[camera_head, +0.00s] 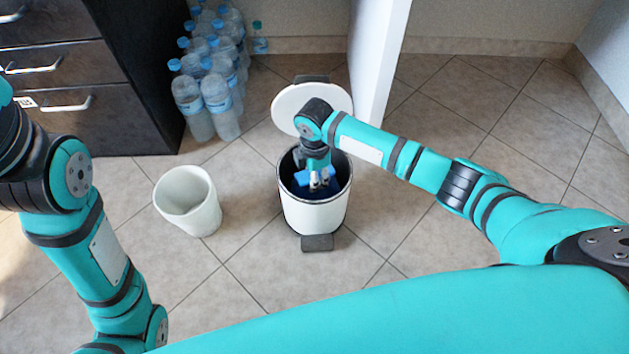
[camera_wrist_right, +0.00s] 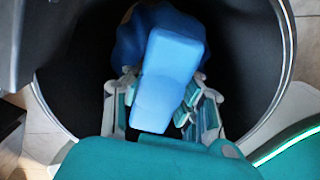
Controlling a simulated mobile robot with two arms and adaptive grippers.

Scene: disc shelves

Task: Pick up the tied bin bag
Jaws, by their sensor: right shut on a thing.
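The white pedal bin (camera_head: 314,216) stands on the tiled floor with its round lid (camera_head: 309,106) up behind it. The blue tied bin bag (camera_head: 318,189) is inside the bin, and its lower part is hidden in the dark interior. My right gripper (camera_head: 319,184) reaches down into the bin opening. In the right wrist view, the bag (camera_wrist_right: 167,75) shows as a blue block-like upper part over a darker blue mass. The fingers of my right gripper (camera_wrist_right: 163,108) are on either side of the upper part, shut on it. My left gripper is out of view; only my left arm shows.
An empty white bucket (camera_head: 188,201) stands left of the bin. Several water bottles (camera_head: 216,88) stand beside a dark drawer cabinet (camera_head: 84,85) at the back left. A white panel (camera_head: 377,62) rises behind the bin at right. The floor around the bin's front is clear.

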